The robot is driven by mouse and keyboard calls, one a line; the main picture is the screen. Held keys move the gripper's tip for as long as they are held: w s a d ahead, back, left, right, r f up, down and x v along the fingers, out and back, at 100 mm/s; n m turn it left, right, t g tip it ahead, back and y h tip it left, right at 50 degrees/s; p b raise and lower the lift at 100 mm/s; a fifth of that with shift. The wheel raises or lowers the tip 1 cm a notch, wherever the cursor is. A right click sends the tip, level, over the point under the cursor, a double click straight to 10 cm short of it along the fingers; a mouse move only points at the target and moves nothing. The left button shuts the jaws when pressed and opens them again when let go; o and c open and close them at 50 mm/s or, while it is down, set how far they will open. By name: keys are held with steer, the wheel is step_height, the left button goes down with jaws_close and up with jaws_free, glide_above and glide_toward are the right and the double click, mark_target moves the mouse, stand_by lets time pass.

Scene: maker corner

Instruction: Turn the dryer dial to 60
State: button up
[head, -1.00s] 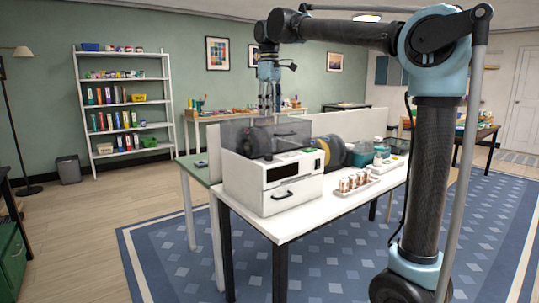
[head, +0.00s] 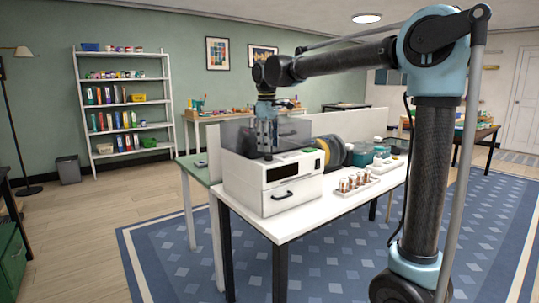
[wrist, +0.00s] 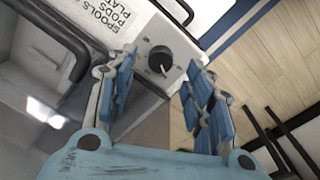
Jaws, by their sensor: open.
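The dryer (head: 247,183) is a white box with a clear smoky lid, standing on the near end of the white table. My gripper (wrist: 161,57) is open and empty, with one blue-padded finger to each side of the dial in the picture. I cannot tell whether either finger touches it. In the head view my gripper (head: 266,146) is low over the dryer, and I cannot make out the dial there.
A black handle (wrist: 178,10) and a printed label (wrist: 116,22) are close to the dial. On the white table (head: 283,229), dark spools (head: 335,151), a tray of small jars (head: 356,184) and teal containers (head: 363,154) stand beside the dryer.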

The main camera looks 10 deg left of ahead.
mark_target(269, 155)
steer(key=shift+w+f, duration=0.1)
steer(key=shift+f, duration=1.95)
steer(key=c, duration=1.1)
